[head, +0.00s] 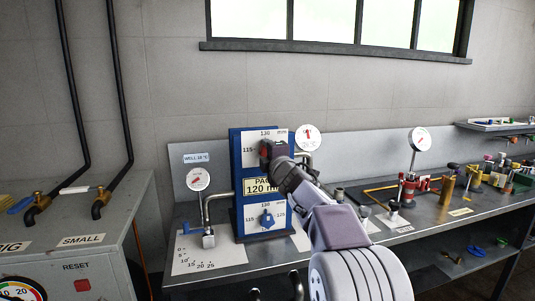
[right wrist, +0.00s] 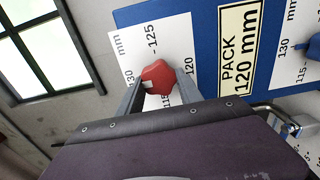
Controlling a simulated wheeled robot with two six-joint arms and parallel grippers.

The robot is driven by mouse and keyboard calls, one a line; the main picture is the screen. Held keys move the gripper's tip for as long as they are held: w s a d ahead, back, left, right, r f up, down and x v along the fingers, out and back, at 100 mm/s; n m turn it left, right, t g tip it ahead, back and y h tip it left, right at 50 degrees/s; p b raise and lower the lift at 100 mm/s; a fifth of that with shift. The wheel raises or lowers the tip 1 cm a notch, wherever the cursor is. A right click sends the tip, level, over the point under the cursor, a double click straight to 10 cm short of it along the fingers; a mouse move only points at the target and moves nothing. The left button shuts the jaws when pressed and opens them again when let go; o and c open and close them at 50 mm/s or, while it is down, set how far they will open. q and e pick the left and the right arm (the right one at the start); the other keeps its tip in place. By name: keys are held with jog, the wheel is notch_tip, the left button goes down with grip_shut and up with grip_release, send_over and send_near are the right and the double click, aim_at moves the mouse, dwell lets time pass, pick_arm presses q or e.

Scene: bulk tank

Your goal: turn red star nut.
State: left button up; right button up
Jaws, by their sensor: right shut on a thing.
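The red star nut (right wrist: 158,77) sits on a white scale card on the upper part of the blue board (head: 237,187). In the right wrist view it lies between the two fingertips of my right gripper (right wrist: 160,86), which is shut on it. A small pale patch shows on the nut; which mark it points to is unclear. In the head view, my right gripper (head: 270,151) reaches the upper card and mostly hides the nut. Numbers 115, 120, 125 and 130 show around it in the wrist view. My left gripper is not clearly visible.
A blue star nut (head: 266,218) sits on the lower card, below the "PACK 120 mm" label (right wrist: 240,47). Gauges stand left (head: 198,179) and right (head: 308,138) of the board. Tools and fittings crowd the right bench.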

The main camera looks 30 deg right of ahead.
jog(key=o, duration=1.4)
jog(key=shift+f, duration=0.1)
jog(key=shift+c, duration=0.2)
jog(key=v, duration=0.9)
